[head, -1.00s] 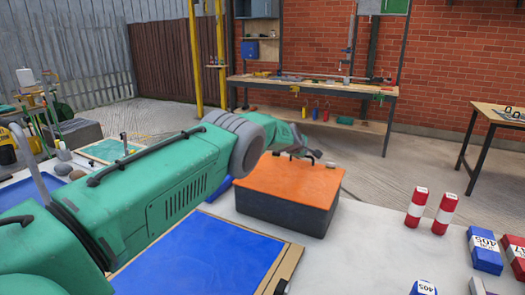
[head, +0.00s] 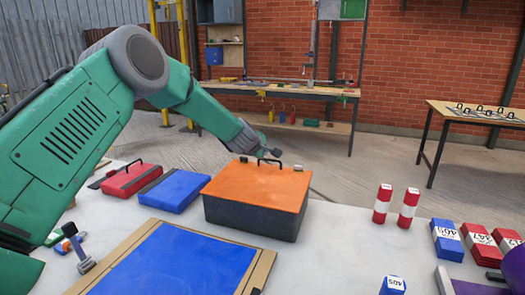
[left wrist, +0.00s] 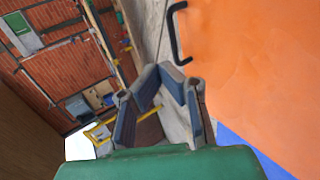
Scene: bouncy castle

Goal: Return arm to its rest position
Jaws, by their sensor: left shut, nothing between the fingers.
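My left arm comes in from the left, green with grey joints, and bends at a high elbow. My left gripper (head: 268,150) is at its far end, just behind the far edge of the orange-topped dark box (head: 240,187), near the black handle on its lid. In the left wrist view the gripper fingers (left wrist: 168,74) are shut with nothing between them, and the orange lid (left wrist: 250,70) lies to their right. They appear apart from the lid.
A red case (head: 130,180) and a blue case (head: 175,190) lie left of the box. A blue board with a wooden frame (head: 185,263) lies in front. Red-and-white cylinders (head: 382,204) and numbered blocks (head: 447,241) stand at right. A workbench (head: 290,91) is behind.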

